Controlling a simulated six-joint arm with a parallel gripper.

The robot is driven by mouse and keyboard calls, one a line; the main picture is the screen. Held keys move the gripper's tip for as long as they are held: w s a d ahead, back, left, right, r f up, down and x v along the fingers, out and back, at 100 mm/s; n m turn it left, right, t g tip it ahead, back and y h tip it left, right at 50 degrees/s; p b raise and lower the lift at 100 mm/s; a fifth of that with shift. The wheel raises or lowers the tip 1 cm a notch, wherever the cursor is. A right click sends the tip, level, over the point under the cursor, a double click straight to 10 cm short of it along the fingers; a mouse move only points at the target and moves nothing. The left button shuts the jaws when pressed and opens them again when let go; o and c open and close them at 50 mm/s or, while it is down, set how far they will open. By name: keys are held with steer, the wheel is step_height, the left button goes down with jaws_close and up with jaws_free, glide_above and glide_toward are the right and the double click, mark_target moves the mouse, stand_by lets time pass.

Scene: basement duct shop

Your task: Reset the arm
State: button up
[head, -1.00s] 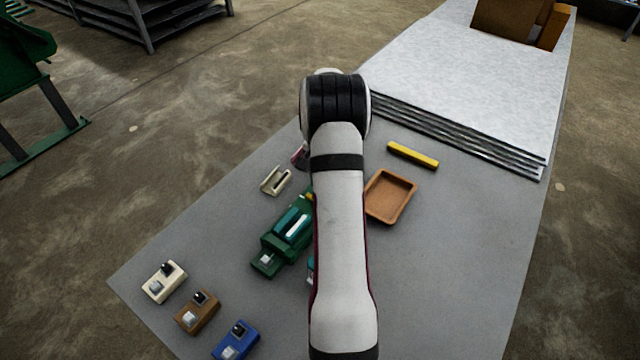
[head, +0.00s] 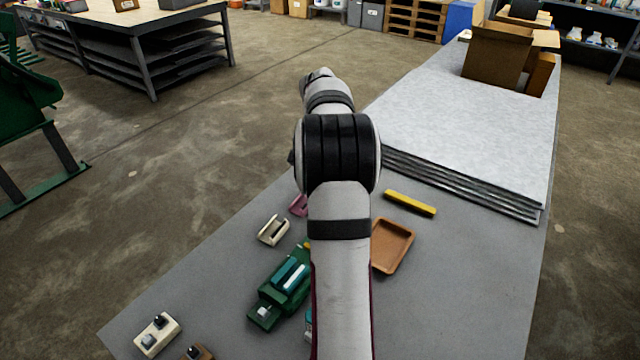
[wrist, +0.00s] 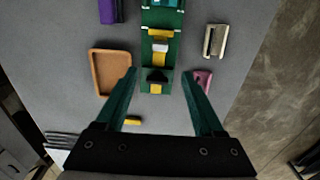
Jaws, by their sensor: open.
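My gripper (wrist: 160,72) shows in the wrist view with its two green fingers spread apart and nothing between them. It is above the table, pointing down over the end of a green fixture (wrist: 148,78). In the head view my arm stretches away over the table and hides the gripper. The green fixture (head: 264,306) there carries a teal and white piece, and my arm covers part of its right side.
A brown tray (head: 408,254) and yellow bar (head: 410,202) lie right of my arm. A cream bracket (head: 273,230) and pink piece (head: 299,205) lie left. Stacked sheets (head: 460,130) bear an open carton (head: 494,55). A cream block (head: 157,335) is near the front left.

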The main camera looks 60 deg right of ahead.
steer(key=shift+r, duration=0.8)
steer(key=shift+a, duration=0.1)
steer(key=a+r+n, duration=0.3)
steer(key=a, duration=1)
steer(key=a+r+n, duration=0.2)
steer(key=a+n, duration=0.1)
steer(key=a, duration=0.9)
steer(key=s+a+f+n+y, duration=0.1)
steer(key=s+a+f+n, duration=0.1)
steer(key=s+a, duration=0.6)
steer(key=s+a+f+n, duration=0.2)
steer(key=s+a+n, duration=0.2)
steer(key=s+a, duration=0.3)
steer(key=shift+s+a+f+y, duration=0.3)
steer(key=shift+s+a+y, duration=0.1)
steer(key=shift+a, duration=0.1)
